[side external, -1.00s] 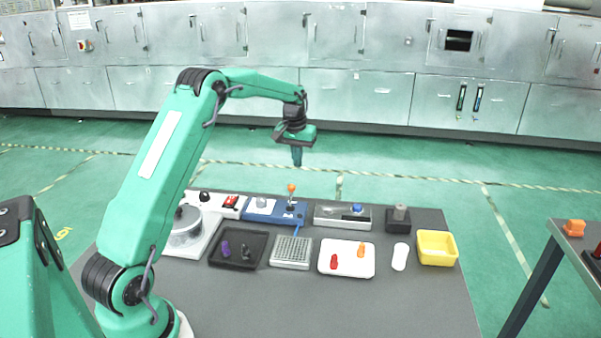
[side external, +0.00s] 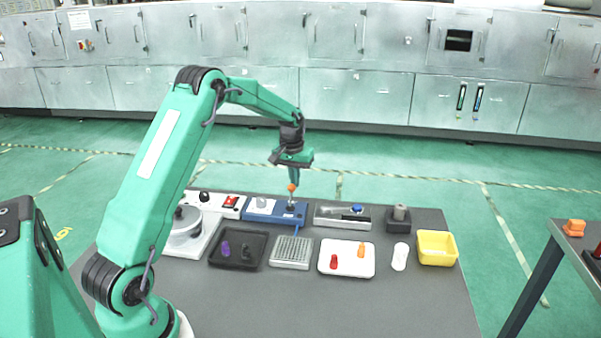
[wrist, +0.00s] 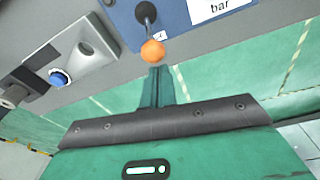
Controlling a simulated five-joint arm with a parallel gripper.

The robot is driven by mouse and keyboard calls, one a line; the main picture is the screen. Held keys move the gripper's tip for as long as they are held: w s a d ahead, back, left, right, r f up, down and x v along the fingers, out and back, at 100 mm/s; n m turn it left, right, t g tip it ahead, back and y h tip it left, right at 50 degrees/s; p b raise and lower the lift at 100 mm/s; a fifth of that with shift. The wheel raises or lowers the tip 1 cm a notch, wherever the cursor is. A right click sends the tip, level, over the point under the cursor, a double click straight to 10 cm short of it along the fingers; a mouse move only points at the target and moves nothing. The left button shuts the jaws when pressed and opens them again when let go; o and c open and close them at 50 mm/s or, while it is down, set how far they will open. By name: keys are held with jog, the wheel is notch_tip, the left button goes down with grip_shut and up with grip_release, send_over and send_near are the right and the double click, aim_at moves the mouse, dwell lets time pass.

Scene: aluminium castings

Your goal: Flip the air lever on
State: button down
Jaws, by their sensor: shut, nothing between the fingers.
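The air lever (side external: 291,190) has an orange ball knob on a thin dark stem. It stands on a blue box (side external: 261,214) at the back of the table. In the wrist view the orange knob (wrist: 153,51) lies just beyond my fingertips, and the blue box (wrist: 172,18) carries a white label reading "bar". My gripper (side external: 294,186) is shut and empty, pointing down right over the knob. It also shows in the wrist view (wrist: 157,72). I cannot tell whether the fingertips touch the knob.
Left of the blue box is a unit with a red switch (side external: 231,201) and a pot-like vessel (side external: 186,224). Right of it is a grey unit with a blue button (side external: 356,209). Trays with small parts and a yellow bin (side external: 437,247) lie in front. The front tabletop is clear.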

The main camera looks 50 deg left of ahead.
aim_at(293, 185)
jog(key=shift+s+d+r, duration=0.1)
jog(key=shift+s+d, duration=0.05)
jog(key=shift+s, duration=0.05)
jog(key=shift+s+d+r+t+y, duration=0.25)
jog(key=shift+s+d+t+y, duration=0.1)
jog(key=shift+t, duration=0.35)
dwell(0.8)
jog(key=shift+s+d+r+t+y, duration=0.3)
jog(key=shift+s+d+t, duration=0.2)
jog(key=shift+t, duration=0.1)
jog(key=shift+s+d+r, duration=0.15)
jog(key=shift+s+d, duration=0.75)
jog(key=shift+s, duration=0.05)
jog(key=shift+r, duration=0.25)
jog(key=shift+r, duration=0.5)
jog(key=shift+w+a+r, duration=0.1)
jog(key=shift+w+r, duration=0.05)
